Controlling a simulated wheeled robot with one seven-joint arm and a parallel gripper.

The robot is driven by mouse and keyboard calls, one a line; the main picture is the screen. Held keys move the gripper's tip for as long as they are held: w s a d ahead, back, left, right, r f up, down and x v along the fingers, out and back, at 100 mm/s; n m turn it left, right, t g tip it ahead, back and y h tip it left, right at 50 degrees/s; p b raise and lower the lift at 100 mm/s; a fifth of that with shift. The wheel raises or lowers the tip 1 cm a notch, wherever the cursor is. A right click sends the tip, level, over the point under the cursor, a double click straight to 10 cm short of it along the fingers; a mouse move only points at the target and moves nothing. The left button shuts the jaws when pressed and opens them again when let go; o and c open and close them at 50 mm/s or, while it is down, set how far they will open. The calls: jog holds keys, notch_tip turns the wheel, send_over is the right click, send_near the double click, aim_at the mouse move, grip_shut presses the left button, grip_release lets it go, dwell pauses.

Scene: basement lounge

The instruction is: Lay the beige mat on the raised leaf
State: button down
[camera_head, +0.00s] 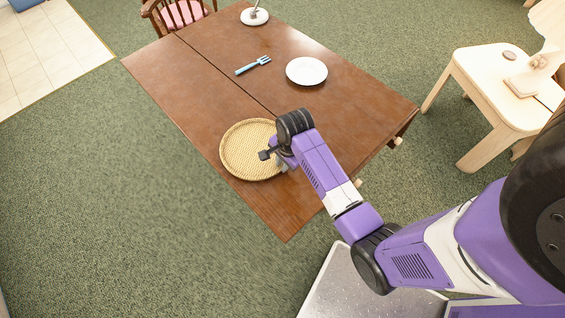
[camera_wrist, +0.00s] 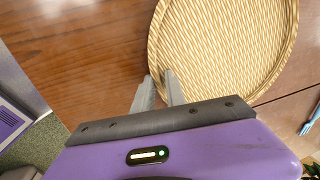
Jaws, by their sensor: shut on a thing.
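The beige mat (camera_head: 245,150) is round and woven with a raised rim. It is over the near-left leaf (camera_head: 170,85) of the brown wooden table, towards its near end, with its right edge close to the seam. The leaf is level with the rest of the top. My gripper (camera_head: 279,163) is at the mat's right side, partly hidden by my wrist. In the wrist view, my gripper's fingers (camera_wrist: 160,82) are shut on the rim of the mat (camera_wrist: 225,40). I cannot tell whether the mat rests on the leaf or is slightly above it.
A white plate (camera_head: 306,71), a blue fork (camera_head: 253,65) and a white saucer-like dish (camera_head: 254,16) are on the table beyond the seam. A chair (camera_head: 178,12) stands at the far end. A pale side table (camera_head: 490,85) is at right. The leaf's far part is clear.

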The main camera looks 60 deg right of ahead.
jog(key=shift+f, duration=0.1)
jog(key=c, duration=1.4)
grip_release()
jog(key=shift+o, duration=0.2)
